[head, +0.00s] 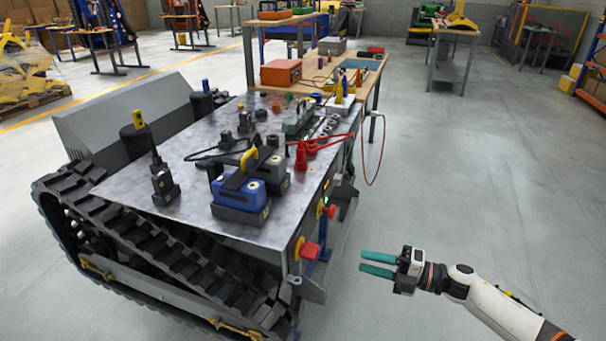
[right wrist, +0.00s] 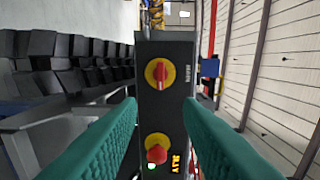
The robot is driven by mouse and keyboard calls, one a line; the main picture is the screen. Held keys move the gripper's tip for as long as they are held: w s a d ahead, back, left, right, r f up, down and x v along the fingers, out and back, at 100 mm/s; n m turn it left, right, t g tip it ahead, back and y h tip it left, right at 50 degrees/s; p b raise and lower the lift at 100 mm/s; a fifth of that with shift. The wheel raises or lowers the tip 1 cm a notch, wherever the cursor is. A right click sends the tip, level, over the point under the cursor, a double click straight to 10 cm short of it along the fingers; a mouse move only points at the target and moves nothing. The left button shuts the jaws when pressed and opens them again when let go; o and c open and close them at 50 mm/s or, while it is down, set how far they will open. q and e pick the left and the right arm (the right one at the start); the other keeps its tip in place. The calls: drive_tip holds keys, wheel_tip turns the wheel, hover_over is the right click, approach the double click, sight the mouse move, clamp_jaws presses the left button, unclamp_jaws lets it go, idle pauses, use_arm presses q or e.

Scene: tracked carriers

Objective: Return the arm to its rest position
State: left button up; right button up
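My right gripper (head: 378,264) reaches in from the right in the head view, with two green fingers spread apart and nothing between them. It hangs over the floor, to the right of the tracked carrier (head: 205,225) and apart from it. In the right wrist view the green fingers (right wrist: 160,130) stand wide on either side of the carrier's dark side panel (right wrist: 165,90). The panel bears a red and yellow rotary switch (right wrist: 160,74) and a red knob on a yellow ring (right wrist: 158,149). My left gripper is not in view.
The carrier's top holds a blue and grey block with a yellow handle (head: 240,193), red clamps (head: 302,155) and a black post (head: 162,180). Behind it stands a wooden bench (head: 372,88) with a red toolbox (head: 281,73). The floor (head: 480,190) to the right is clear.

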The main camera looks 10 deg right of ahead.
drive_tip(key=s+a+f+m+t+h, duration=0.1)
drive_tip(key=s+f+m+h, duration=0.3)
drive_tip(key=f+m+h, duration=0.55)
drive_tip(key=s+a+f+m+h, duration=0.1)
drive_tip(key=s+f+m+h, duration=0.35)
drive_tip(key=f+m, duration=0.9)
drive_tip(key=s+a+f+m+g, duration=0.2)
drive_tip(key=s+a+f+g, duration=0.15)
drive_tip(key=s+f, duration=0.5)
drive_tip(key=s+a+f+m+g, duration=0.25)
drive_tip(key=s+f+g, duration=0.25)
drive_tip(key=s, duration=0.7)
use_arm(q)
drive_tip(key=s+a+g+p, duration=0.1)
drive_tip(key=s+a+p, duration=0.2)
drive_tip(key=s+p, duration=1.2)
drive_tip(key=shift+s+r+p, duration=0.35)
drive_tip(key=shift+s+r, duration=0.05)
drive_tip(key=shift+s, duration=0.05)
use_arm(e)
drive_tip(key=s+d+g+h, duration=0.1)
drive_tip(key=s+d, duration=0.1)
drive_tip(key=s, duration=1.3)
drive_tip(key=shift+s+d+r+n, duration=0.35)
drive_tip(key=shift+r, duration=0.1)
